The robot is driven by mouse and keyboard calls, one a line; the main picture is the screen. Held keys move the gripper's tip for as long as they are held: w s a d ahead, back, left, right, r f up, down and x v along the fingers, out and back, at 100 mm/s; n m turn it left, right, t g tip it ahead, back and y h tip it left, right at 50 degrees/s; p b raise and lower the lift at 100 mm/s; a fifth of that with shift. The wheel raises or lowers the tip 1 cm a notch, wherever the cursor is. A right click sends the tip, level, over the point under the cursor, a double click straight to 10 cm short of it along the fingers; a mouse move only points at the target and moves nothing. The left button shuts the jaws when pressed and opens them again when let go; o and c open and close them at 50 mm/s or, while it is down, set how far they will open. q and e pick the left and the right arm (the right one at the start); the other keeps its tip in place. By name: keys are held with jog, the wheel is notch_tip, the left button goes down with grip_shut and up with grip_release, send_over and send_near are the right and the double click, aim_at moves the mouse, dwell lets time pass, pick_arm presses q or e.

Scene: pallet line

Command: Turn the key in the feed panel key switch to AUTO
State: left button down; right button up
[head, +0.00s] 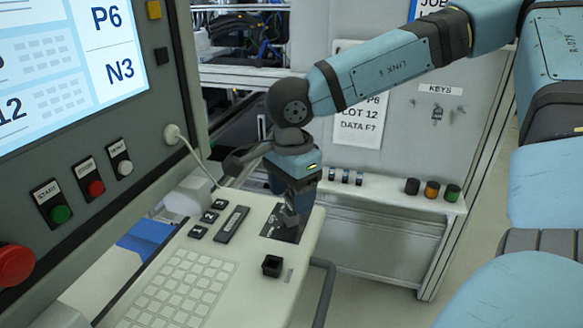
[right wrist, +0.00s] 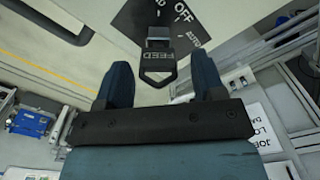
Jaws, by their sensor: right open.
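The feed panel key switch has a black plate (head: 272,236) on the right part of the sloping console; it also shows in the right wrist view (right wrist: 178,32), with OFF and a partly readable AUTO label. A dark key (right wrist: 156,56) marked FEED, with a triangular open bow, stands at the switch. Which mark it points to, I cannot tell. My right gripper (head: 291,219) is over the plate and hides part of it. In the right wrist view the right gripper (right wrist: 161,68) is open, its fingers on either side of the key, with gaps showing. My left gripper is not in view.
A keypad (head: 182,290), a black square button (head: 272,266) and small black keys (head: 210,217) are close to the switch. A screen panel with a red stop button (head: 14,265) stands at left. A handrail (head: 324,290) edges the console's right side.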

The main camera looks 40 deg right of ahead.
jog(key=shift+f, duration=0.5)
jog(key=shift+c, duration=0.3)
